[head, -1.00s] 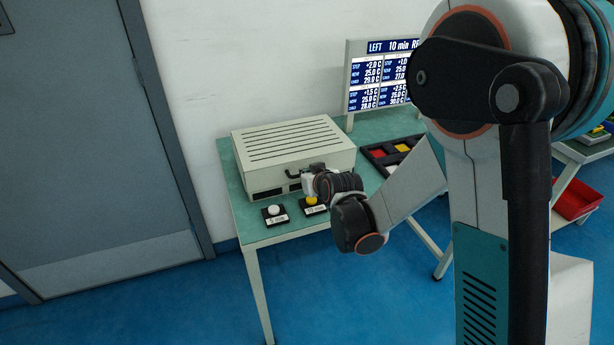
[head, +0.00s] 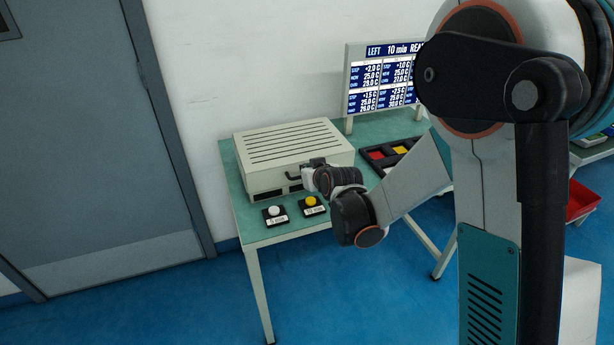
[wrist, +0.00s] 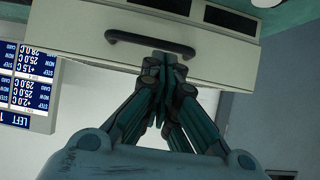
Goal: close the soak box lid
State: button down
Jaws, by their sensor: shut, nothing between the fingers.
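The soak box (head: 265,182) is a cream box on the green bench. Its slotted lid (head: 292,146) lies flat on top and looks closed. A dark handle (head: 294,175) is on its front, and it also shows in the wrist view (wrist: 150,42). My gripper (wrist: 165,60) is shut and empty, with its fingertips close to the handle; I cannot tell whether they touch it. In the head view my wrist is in front of the box's right front, and the fingertips are mostly hidden.
A white button (head: 274,210) and a yellow button (head: 311,201) stand on the bench's front edge. A display (head: 380,80) stands behind. A dark tray (head: 375,158) with coloured pieces is right of the box. A grey door (head: 90,140) is at left.

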jog(key=s+f, duration=0.1)
jog(key=s, duration=0.1)
jog(key=s+d+f, duration=0.1)
jog(key=s+f, duration=0.1)
jog(key=s, duration=0.1)
jog(key=s+d+f+b, duration=0.1)
jog(key=s, duration=0.1)
jog(key=shift+s+d+f, duration=0.15)
jog(key=shift+d+f, duration=0.05)
jog(key=shift+f, duration=0.15)
jog(key=s+d+r+m+g+h, duration=0.2)
jog(key=s+d+r, duration=0.6)
jog(key=s+r, duration=0.35)
jog(key=s+d+r+g, duration=0.1)
jog(key=s+d+r, duration=0.1)
jog(key=s, duration=0.6)
jog(key=s+d+r+m+g+h, duration=0.1)
jog(key=s+d, duration=0.3)
jog(key=s, duration=0.4)
jog(key=shift+s+d+r+m+h, duration=0.25)
jog(key=shift+d+r+m+h, duration=0.05)
jog(key=shift+r, duration=0.35)
